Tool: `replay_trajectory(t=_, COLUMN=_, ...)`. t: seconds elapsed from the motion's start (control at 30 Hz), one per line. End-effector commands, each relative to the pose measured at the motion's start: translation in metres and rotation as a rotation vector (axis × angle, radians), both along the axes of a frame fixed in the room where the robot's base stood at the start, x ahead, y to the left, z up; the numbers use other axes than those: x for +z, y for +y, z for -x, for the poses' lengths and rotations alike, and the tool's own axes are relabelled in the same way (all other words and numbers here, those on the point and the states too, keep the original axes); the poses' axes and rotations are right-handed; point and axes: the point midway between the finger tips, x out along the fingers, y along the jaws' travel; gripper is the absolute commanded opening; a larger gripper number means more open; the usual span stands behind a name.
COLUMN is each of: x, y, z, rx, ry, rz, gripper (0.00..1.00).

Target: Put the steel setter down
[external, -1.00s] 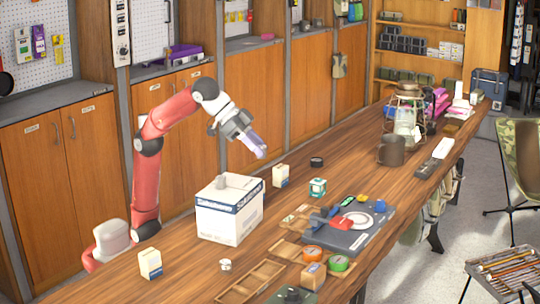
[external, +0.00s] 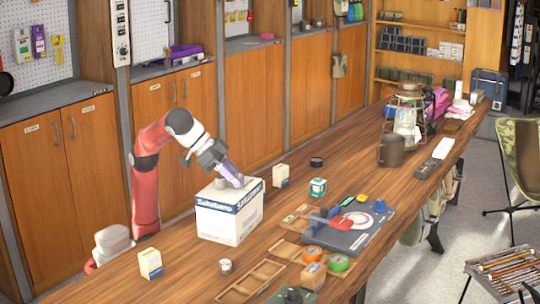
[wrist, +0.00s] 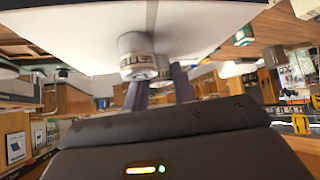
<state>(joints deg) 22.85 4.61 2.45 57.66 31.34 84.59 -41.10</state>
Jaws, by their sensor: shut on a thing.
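My gripper (external: 236,177) is tilted down over the top of a white and blue box (external: 230,222) on the bench. Its purple fingers are shut on a small grey steel setter (wrist: 161,72), low at the box top. I cannot tell whether the setter touches the box. A second grey cylinder (external: 221,183) stands on the box top just left of the fingers; in the wrist view this cylinder (wrist: 137,50) carries letters reading like "SETTE". The fingers partly hide the held setter.
A small steel cylinder (external: 225,266) stands on the bench in front of the box. Small cartons stand at right (external: 281,175) and left (external: 150,263). A wooden tray (external: 252,282), tape rolls and a grey board (external: 347,240) lie to the right.

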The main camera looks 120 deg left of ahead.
Motion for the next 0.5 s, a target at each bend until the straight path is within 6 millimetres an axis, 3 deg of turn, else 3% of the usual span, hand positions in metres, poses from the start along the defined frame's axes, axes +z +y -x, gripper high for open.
replay_trajectory(t=0.33, x=-0.0035, y=0.0001, z=0.0, rx=0.0, ry=-0.002, rz=0.001, gripper=0.01)
replay_trajectory(t=0.37, x=-0.0028, y=0.0001, z=-0.0001, rx=0.0, ry=-0.001, rz=0.001, gripper=0.29)
replay_trajectory(t=0.5, x=-0.0023, y=0.0001, z=-0.0001, rx=0.0, ry=0.0, rz=0.0, gripper=0.47)
